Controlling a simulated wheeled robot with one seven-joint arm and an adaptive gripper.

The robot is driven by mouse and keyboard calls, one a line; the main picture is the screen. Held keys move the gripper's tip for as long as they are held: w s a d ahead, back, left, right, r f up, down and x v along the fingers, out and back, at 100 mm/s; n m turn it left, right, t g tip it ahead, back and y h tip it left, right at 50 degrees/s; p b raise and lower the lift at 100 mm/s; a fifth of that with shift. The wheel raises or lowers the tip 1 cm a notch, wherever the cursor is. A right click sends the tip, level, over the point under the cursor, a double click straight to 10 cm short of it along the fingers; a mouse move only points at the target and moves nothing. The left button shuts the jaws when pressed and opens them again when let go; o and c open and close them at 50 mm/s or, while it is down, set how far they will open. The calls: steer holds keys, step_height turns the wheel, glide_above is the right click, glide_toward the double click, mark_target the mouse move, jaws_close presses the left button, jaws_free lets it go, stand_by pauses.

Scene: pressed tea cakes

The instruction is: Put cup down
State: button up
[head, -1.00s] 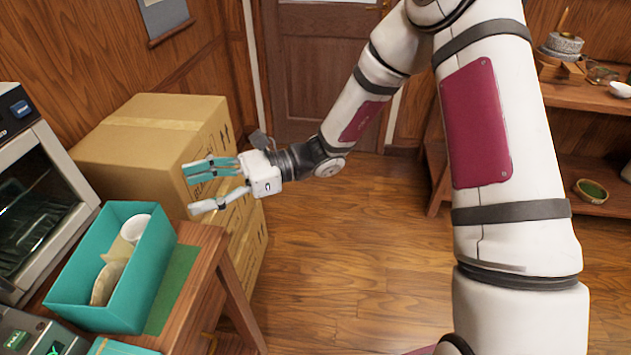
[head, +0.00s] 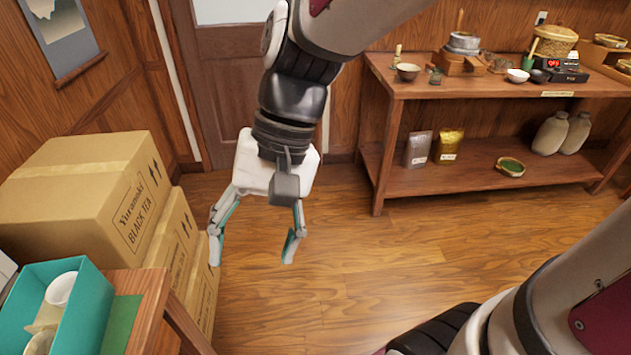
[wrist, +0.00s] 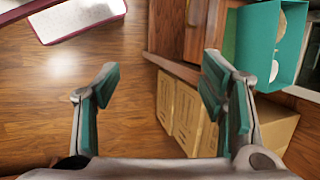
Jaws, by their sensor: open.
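A white cup (head: 61,289) sits in the teal box (head: 88,310) at the lower left of the head view. The box rests on a green mat at the corner of a wooden table. My gripper (head: 252,256) is open and empty, pointing down above the floor to the right of the table and apart from the cup. In the wrist view my gripper (wrist: 160,85) has its fingers wide apart with nothing between them. The teal box (wrist: 257,40) shows there at the upper right, with a pale rounded item inside that I cannot name surely.
Stacked cardboard boxes (head: 95,190) stand behind the table at left. A wooden shelf (head: 480,88) at the right holds bowls, a grinder, a scale and, below, pouches, jars and a green-filled dish (head: 510,167). The floor (head: 400,250) between is clear.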

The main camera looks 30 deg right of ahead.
steer(key=s+d+r+n+t+h, duration=0.1)
steer(key=s+d+r+t+h, duration=0.1)
steer(key=d, duration=0.3)
steer(key=s+d+r+n+t+h, duration=0.2)
steer(key=s+d+t, duration=0.1)
steer(key=d, duration=0.3)
steer(key=shift+d+n, duration=0.25)
steer(key=shift+n, duration=0.05)
steer(key=shift+s+r, duration=0.15)
step_height(320, 180, up, 2)
steer(key=shift+t+p, duration=0.3)
steer(key=shift+p, duration=0.5)
